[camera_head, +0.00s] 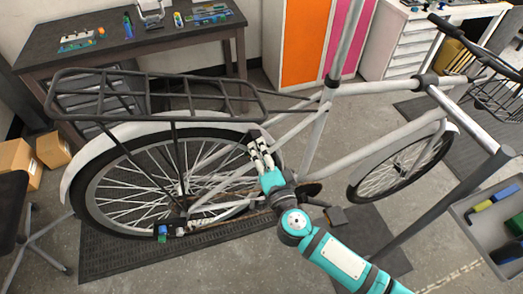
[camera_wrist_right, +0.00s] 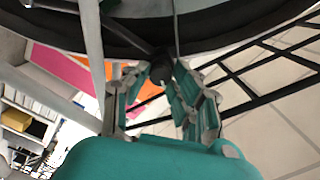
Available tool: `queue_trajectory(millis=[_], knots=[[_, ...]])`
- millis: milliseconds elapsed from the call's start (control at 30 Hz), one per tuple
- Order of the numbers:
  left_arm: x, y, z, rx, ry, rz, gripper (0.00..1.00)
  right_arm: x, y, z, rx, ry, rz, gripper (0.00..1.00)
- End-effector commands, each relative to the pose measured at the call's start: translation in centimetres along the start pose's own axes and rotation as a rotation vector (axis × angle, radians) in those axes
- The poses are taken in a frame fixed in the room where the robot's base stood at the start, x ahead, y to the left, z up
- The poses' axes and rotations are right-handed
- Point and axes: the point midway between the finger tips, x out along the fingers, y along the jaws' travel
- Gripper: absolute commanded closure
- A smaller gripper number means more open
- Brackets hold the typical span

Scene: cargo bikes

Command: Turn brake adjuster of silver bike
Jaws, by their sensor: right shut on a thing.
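The silver bike (camera_head: 318,130) stands with its rear wheel at the left and a black rack over it. My right gripper (camera_head: 256,146) reaches from the lower right to the frame stays by the front edge of the rear wheel. In the right wrist view, my right gripper (camera_wrist_right: 168,72) is shut on a small dark part (camera_wrist_right: 160,68), seemingly the brake adjuster, just below the dark tyre (camera_wrist_right: 130,42). The fingers partly hide it, and in the head view it is too small to make out. My left gripper is not in view.
The rear rack (camera_head: 155,97) and silver stays lie close around my right gripper. A grey repair-stand post (camera_head: 440,200) and a tool tray (camera_head: 490,225) stand at the right. A dark workbench (camera_head: 130,45) is behind, with cardboard boxes (camera_head: 18,160) at the left.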

Motion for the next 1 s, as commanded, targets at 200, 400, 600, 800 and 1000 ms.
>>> queue_trajectory(millis=[200,400,600,800,1000], knots=[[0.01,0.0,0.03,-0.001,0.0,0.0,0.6,-0.02,0.0,0.06,-0.131,-0.001,0.0,1.0],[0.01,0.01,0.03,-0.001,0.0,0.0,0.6,-0.02,0.01,0.06,-0.2,-0.001,0.001,1.0],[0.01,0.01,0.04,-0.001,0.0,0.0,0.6,-0.02,0.01,0.06,-0.229,-0.001,0.001,1.0],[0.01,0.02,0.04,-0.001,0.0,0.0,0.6,-0.02,0.02,0.05,-0.234,-0.001,0.001,1.0],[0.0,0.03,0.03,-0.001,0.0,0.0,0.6,-0.02,0.03,0.05,-0.233,-0.001,0.001,0.75]])
